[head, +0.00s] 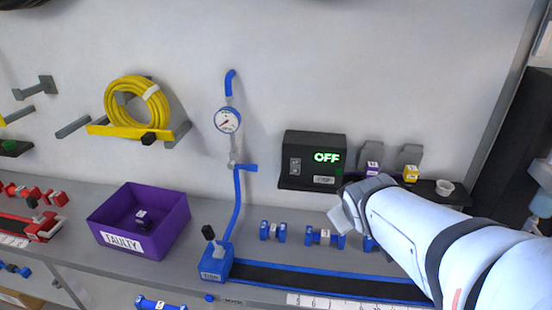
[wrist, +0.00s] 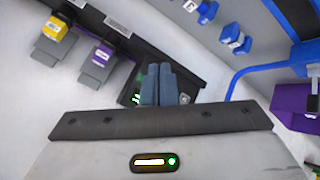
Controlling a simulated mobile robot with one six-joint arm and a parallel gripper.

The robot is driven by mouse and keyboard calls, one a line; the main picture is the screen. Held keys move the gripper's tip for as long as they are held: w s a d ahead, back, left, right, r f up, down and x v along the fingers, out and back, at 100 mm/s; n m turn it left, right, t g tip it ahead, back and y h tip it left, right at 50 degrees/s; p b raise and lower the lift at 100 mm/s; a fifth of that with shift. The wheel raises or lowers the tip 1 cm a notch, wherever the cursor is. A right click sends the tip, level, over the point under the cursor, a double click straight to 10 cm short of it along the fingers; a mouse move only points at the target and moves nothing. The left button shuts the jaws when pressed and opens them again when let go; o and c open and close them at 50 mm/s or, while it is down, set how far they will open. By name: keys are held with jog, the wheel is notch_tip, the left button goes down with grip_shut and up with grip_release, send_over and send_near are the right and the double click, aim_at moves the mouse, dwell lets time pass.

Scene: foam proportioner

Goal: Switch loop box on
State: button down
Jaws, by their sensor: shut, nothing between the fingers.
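A black box (head: 300,160) on the back wall has a lit green display reading OFF, two small switches at its left and a pale label below. I cannot read the label surely. In the wrist view the black box (wrist: 188,88) is tilted, with its green display mostly hidden behind my fingers. My gripper (wrist: 157,68) is shut and empty, its two blue-grey fingers side by side in front of the box face. I cannot tell whether they touch it. In the head view my arm comes from the lower right, its end just below and right of the box.
A purple-labelled item (head: 372,168) and a yellow-labelled item (head: 411,173) sit right of the box. Blue parts (head: 272,231) lie on the bench below. A purple FAULTY bin (head: 176,238) and a gauge (head: 228,120) are to the left.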

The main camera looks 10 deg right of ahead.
jog(key=w+f+n+t+y+b, duration=0.2)
jog(key=w+n+t+y+b, duration=0.4)
jog(key=n, duration=0.6)
jog(key=shift+s+a+f+n+y+b, duration=0.2)
jog(key=shift+a+n+y, duration=0.5)
jog(key=shift+n, duration=0.3)
jog(key=shift+s+a+f+n+y+b, duration=0.2)
jog(key=shift+a+n+y, duration=0.25)
jog(key=shift+n+y, duration=0.5)
jog(key=shift+s+a+f+n+y+b, duration=0.15)
jog(key=shift+a+f+n+y+b, duration=0.1)
jog(key=shift+a+n+y, duration=0.6)
jog(key=shift+d, duration=0.2)
